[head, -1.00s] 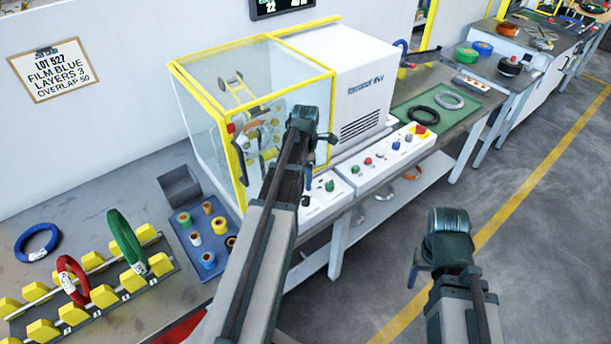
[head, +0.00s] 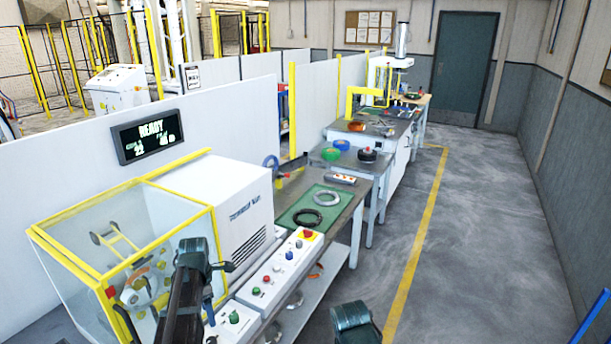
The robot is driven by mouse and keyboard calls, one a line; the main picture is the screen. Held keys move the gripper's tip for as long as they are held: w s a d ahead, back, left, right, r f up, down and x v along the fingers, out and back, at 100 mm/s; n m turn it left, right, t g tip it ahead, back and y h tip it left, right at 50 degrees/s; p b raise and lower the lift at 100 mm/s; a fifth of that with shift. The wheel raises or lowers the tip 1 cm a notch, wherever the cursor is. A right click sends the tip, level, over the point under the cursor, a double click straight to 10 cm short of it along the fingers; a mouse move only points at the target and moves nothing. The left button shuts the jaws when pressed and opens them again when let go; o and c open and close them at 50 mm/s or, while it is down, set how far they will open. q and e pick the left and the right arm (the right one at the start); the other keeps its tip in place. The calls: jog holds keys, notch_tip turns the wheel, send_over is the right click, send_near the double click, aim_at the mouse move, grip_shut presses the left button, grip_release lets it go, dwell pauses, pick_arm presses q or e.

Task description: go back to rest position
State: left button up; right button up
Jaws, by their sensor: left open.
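My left gripper (head: 212,266) shows at the end of my dark forearm, in front of the glass-and-yellow-framed wrapping machine (head: 130,240). It is open, and I see nothing held in it. My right gripper (head: 352,322) is only partly in view at the bottom edge, over the floor. Its fingers are mostly hidden, so I cannot tell its jaws. A dark coil (head: 307,218) and a grey coil (head: 326,198) lie on the green mat (head: 288,218), apart from both grippers.
The white control panel (head: 272,274) with coloured buttons runs along the machine's front. A display (head: 148,135) above reads READY. Green and blue rolls (head: 331,154) stand on a further bench.

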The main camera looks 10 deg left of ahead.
pick_arm(q)
jog(key=s+d+m, duration=0.5)
jog(key=d+m, duration=0.4)
jog(key=s+d+f+m+b, duration=0.1)
jog(key=s+d+m, duration=0.5)
jog(key=d+m, duration=0.4)
jog(key=s+d+m+y, duration=0.1)
jog(key=s+d+m, duration=0.4)
jog(key=d+m, duration=0.4)
jog(key=shift+s+d+f+m+b, duration=0.15)
jog(key=shift+d+f+m+b, duration=0.2)
jog(key=shift+m, duration=0.35)
